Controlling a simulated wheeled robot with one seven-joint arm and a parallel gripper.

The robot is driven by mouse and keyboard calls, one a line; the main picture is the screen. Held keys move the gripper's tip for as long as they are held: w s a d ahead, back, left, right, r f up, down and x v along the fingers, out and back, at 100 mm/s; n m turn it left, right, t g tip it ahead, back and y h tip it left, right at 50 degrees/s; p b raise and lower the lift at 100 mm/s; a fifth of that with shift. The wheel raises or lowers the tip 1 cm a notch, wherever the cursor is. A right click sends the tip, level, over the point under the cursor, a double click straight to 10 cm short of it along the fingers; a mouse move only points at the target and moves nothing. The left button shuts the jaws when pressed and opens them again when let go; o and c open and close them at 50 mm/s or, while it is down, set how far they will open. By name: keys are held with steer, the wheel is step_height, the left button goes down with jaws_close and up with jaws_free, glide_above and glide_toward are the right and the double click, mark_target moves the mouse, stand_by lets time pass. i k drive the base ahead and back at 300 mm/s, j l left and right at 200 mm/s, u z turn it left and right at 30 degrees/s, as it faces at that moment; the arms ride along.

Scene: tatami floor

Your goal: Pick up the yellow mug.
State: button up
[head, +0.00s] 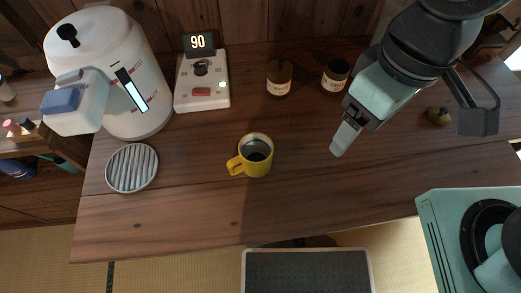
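The yellow mug (257,156) stands upright on the wooden table, near its middle. Its handle points left and slightly toward the front edge, and its inside looks dark. My gripper (340,140) is above the table to the right of the mug, clearly apart from it. Its fingers point down and left. The fingers overlap in this view, so I cannot tell whether they are open or shut. I see nothing held at the fingertips.
A white dispenser (120,60) and a round ribbed grate (132,168) are left of the mug. A device reading 90 (203,85) and two jars (279,77) (335,75) stand behind it. The table (200,215) is clear in front.

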mark_target(256, 150)
steer(key=j+z, duration=0.25)
steer(key=z, duration=0.2)
steer(key=k+j+z, duration=0.15)
steer(key=z, duration=0.35)
steer(key=k+j+z, duration=0.25)
steer(key=k+j, duration=0.4)
steer(key=j, duration=0.15)
steer(key=k+j+z, duration=0.25)
steer(key=k+j, duration=0.4)
steer(key=k, duration=0.1)
